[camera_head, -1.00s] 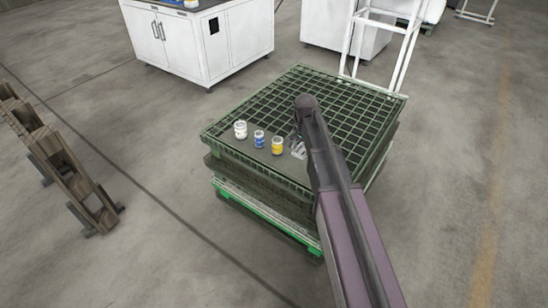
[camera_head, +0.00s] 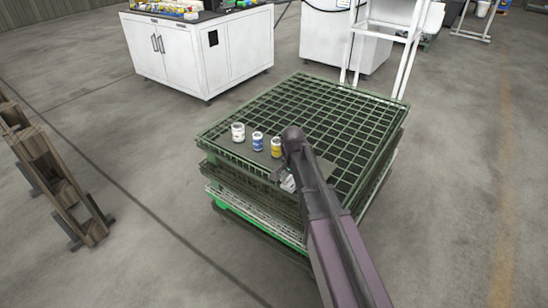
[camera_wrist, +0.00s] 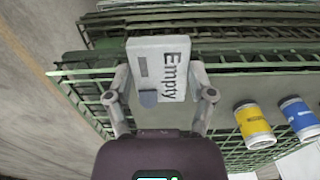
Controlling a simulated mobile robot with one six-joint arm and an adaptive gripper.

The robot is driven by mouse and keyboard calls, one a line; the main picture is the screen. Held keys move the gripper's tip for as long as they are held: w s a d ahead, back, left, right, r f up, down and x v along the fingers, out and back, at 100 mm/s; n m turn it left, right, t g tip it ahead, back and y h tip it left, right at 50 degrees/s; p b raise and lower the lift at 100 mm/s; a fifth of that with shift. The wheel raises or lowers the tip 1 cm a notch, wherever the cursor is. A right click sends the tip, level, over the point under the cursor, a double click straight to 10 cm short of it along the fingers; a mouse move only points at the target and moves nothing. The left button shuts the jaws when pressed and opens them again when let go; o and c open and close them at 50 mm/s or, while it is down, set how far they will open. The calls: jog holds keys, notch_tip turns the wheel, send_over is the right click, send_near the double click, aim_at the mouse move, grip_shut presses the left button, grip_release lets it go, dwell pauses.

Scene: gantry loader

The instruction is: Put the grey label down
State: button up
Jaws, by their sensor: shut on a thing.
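The grey label (camera_wrist: 146,58), a pale plate with the word "Empty", is between the two fingers of my gripper (camera_wrist: 160,88). The gripper is shut on it. In the head view, the label (camera_head: 288,184) shows as a small pale piece below my arm's end, by the front edge of the green mesh crate stack (camera_head: 340,112). In the wrist view, it lies across the sight of the stack's green rails. I cannot tell whether it touches them. My arm hides part of the stack's right front.
A white jar (camera_head: 238,133), a blue jar (camera_head: 258,141) and a yellow jar (camera_head: 276,147) stand in a row on a grey board near the stack's front edge. A white cabinet (camera_head: 200,50) stands behind. A brown rack (camera_head: 60,185) stands on the left floor.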

jog(key=shift+w, duration=0.1)
dwell(0.3)
jog(key=w+d, duration=0.3)
jog(key=w, duration=0.1)
jog(key=w+d+f+b, duration=0.1)
jog(key=w+d, duration=0.6)
jog(key=w, duration=0.1)
jog(key=shift+d+f, duration=0.2)
jog(key=shift+f, duration=0.05)
jog(key=shift+f+b, duration=0.1)
jog(key=shift+b, duration=0.2)
jog(key=shift+f+b, duration=1.7)
jog(key=shift+f, duration=0.15)
jog(key=o, duration=1)
jog(key=shift+r, duration=0.2)
notch_tip(320, 180, up, 12)
jog(key=p, duration=1.2)
